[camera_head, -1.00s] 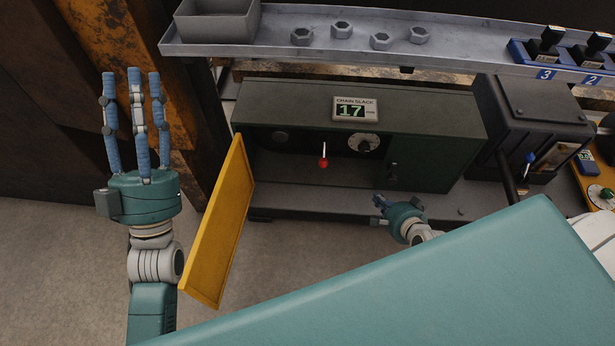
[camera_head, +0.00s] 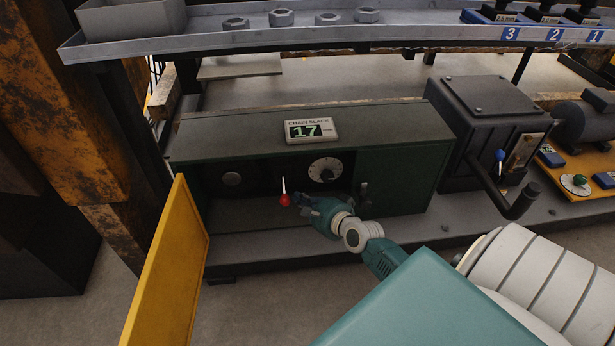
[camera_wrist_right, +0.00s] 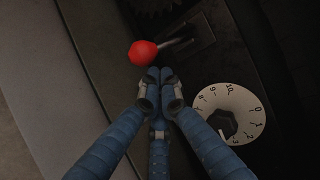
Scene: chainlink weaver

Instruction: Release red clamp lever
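The red clamp lever's ball knob (camera_head: 285,200) hangs at the lower end of a short pale shaft inside the open green cabinet (camera_head: 413,165). In the right wrist view the red knob (camera_wrist_right: 142,53) is just beyond my fingertips, with its metal shaft running to a slotted plate. My right gripper (camera_head: 303,199) is close to the right of the knob. In the wrist view the blue fingers (camera_wrist_right: 160,77) are drawn together with nothing seen between them. I cannot tell whether they touch the knob. My left gripper is out of view.
A yellow door (camera_head: 168,270) stands open at the cabinet's left. A white numbered dial (camera_head: 325,169) is right of the lever. The chain slack display (camera_head: 312,130) on top reads 17. A black crank handle (camera_head: 515,205) juts out at the right.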

